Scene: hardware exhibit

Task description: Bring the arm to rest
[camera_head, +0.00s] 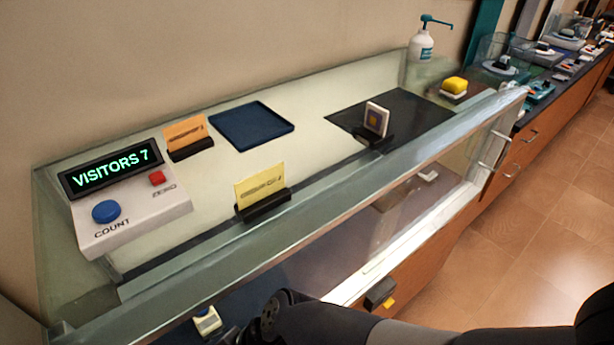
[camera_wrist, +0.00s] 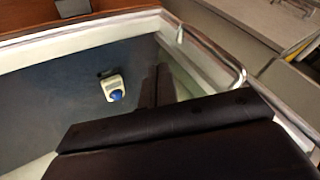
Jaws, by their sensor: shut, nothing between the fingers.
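My arm (camera_head: 325,322) reaches in along the bottom edge of the head view, in front of the glass display case (camera_head: 330,238). The gripper end is mostly cut off or hidden there. In the wrist view my gripper (camera_wrist: 156,75) shows its dark fingers together, with nothing between them. It points over the dark blue floor of a compartment. A small white device with a blue button (camera_wrist: 114,92) lies on that floor, to the left of the fingers and apart from them. A small white device (camera_head: 207,321) also shows low in the head view.
On the case top stand a counter box (camera_head: 130,210) reading "VISITORS 7", card holders (camera_head: 262,205), a blue tray (camera_head: 251,124) and a black mat (camera_head: 419,116). A pump bottle (camera_head: 421,45) stands behind. The tiled floor (camera_head: 530,230) at right is clear.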

